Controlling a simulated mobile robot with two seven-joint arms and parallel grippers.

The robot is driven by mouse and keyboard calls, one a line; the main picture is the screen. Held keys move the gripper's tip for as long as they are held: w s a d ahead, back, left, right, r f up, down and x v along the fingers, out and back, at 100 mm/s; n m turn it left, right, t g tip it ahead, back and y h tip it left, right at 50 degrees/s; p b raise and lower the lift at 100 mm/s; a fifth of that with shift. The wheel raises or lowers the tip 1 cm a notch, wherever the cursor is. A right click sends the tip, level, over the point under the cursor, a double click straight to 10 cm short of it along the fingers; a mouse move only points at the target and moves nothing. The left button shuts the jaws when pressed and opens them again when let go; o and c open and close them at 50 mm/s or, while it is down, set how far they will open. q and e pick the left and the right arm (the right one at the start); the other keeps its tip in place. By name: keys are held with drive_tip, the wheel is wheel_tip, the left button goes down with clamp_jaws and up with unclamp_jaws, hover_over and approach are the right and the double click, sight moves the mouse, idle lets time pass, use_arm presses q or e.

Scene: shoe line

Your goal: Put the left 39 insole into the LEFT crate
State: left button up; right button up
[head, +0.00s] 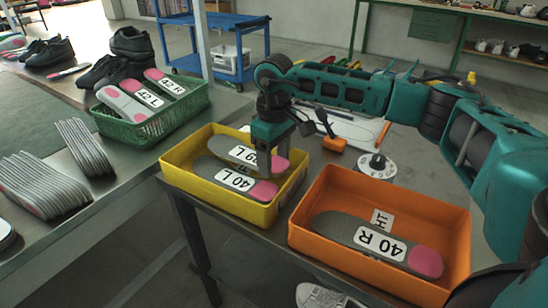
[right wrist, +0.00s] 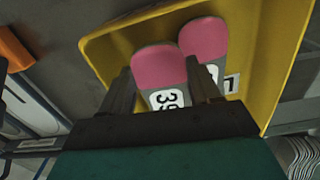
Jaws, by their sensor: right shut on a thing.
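The 39 L insole (head: 222,147), grey with a pink heel and a white label, is inside the yellow crate (head: 215,200), beside the 40 L insole (head: 228,180). My right gripper (head: 272,155) reaches down into this crate and is shut on the 39 insole. In the right wrist view, its fingers (right wrist: 161,90) stand on either side of the 39 insole (right wrist: 158,68), and the other pink-ended insole (right wrist: 203,38) lies beside it. I cannot tell whether the 39 insole touches the crate floor. No LEFT marking is readable on the yellow crate. My left gripper is not in view.
An orange crate (head: 325,243) with a partly hidden "HT" tag holds a 40 R insole (head: 377,242). A green basket (head: 150,131) holds 42 L and 42 R insoles. Stacked grey insoles (head: 45,185) and dark shoes (head: 47,52) are at left. A white dial device (head: 377,168) stands behind the orange crate.

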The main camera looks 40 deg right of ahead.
drive_tip(key=shift+f+b, duration=0.4)
drive_tip(key=shift+f, duration=0.2)
drive_tip(key=o, duration=0.8)
drive_tip(key=shift+c, duration=0.2)
drive_tip(key=shift+r, duration=0.25)
wheel_tip(320, 180, up, 13)
drive_tip(key=p, duration=0.3)
drive_tip(key=shift+f, duration=0.1)
